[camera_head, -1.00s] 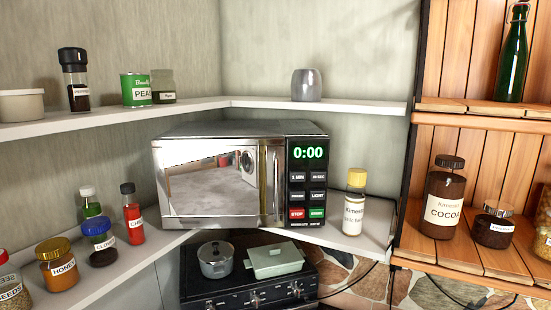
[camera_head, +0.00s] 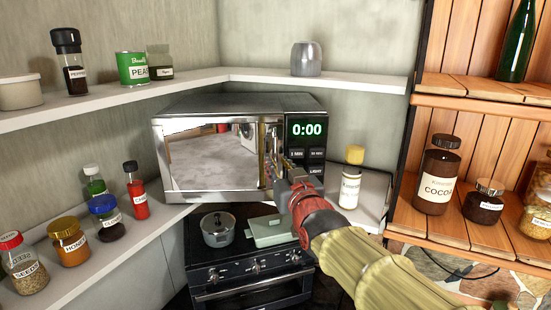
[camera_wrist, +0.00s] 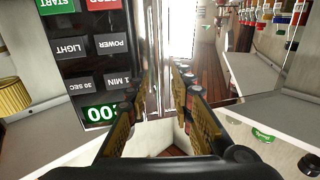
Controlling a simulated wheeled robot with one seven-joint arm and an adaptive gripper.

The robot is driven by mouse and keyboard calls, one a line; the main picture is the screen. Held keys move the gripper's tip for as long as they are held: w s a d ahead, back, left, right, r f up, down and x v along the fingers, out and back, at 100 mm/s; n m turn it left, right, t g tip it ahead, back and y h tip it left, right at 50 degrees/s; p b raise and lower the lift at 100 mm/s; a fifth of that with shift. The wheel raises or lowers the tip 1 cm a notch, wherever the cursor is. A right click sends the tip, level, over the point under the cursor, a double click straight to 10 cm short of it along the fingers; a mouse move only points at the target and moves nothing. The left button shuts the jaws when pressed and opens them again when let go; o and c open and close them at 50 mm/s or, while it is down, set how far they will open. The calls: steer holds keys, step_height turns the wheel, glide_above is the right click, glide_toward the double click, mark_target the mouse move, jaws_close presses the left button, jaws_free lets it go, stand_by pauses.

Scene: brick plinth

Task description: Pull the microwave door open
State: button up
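The silver microwave (camera_head: 225,101) sits in the corner on the white shelf. Its mirrored door (camera_head: 210,165) looks shut. The upright door handle (camera_head: 262,135) is at the door's right edge, beside the black control panel (camera_head: 305,152). My gripper (camera_head: 272,165) is at the handle and hides part of it and the lower panel. In the wrist view the picture is upside down; my gripper's two fingers (camera_wrist: 163,80) are apart, with the shiny handle (camera_wrist: 158,50) between or just beyond their tips. I cannot tell whether they touch it.
A yellow-capped bottle (camera_head: 350,182) stands right of the microwave, near my arm. Below are a stove (camera_head: 250,268), a pot (camera_head: 218,231) and a green dish (camera_head: 272,233). Jars line the left shelf (camera_head: 75,272), including honey (camera_head: 69,243). A cocoa jar (camera_head: 437,178) stands on the right wooden shelf.

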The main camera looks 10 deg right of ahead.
steer(key=shift+w+a, duration=0.2)
steer(key=shift+w, duration=1.1)
steer(key=shift+c, duration=0.8)
steer(key=c, duration=0.4)
jaws_close()
